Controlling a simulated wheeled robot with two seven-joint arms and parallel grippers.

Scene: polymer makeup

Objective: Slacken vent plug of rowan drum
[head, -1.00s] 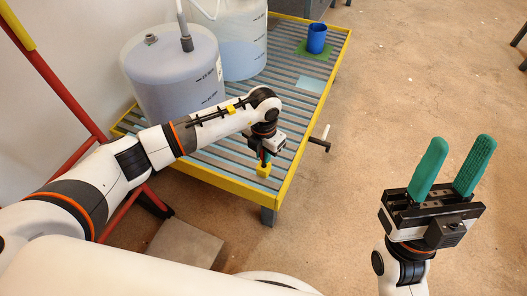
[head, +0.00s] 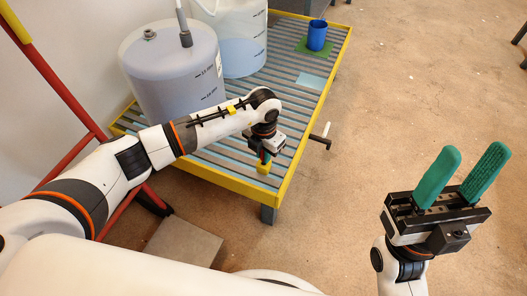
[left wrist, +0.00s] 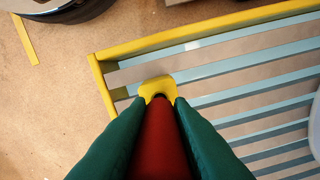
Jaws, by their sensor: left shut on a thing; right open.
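A pale, translucent drum (head: 175,80) stands on the slatted platform. Its top carries a small grey plug (head: 150,34) at the left and an upright grey pipe. I cannot tell from any marking whether this is the rowan drum. My left gripper (head: 265,158) is shut on a red tool with a yellow end (head: 264,168), over the platform's near corner and away from the drums. My right gripper (head: 462,178) is open and empty, right of the platform.
A second translucent drum (head: 240,45) stands behind the first. A blue cup (head: 317,35) sits on a green mat at the platform's far end. The platform has a yellow rim (head: 312,130) and a side crank (head: 322,138). A red rail (head: 60,88) stands left.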

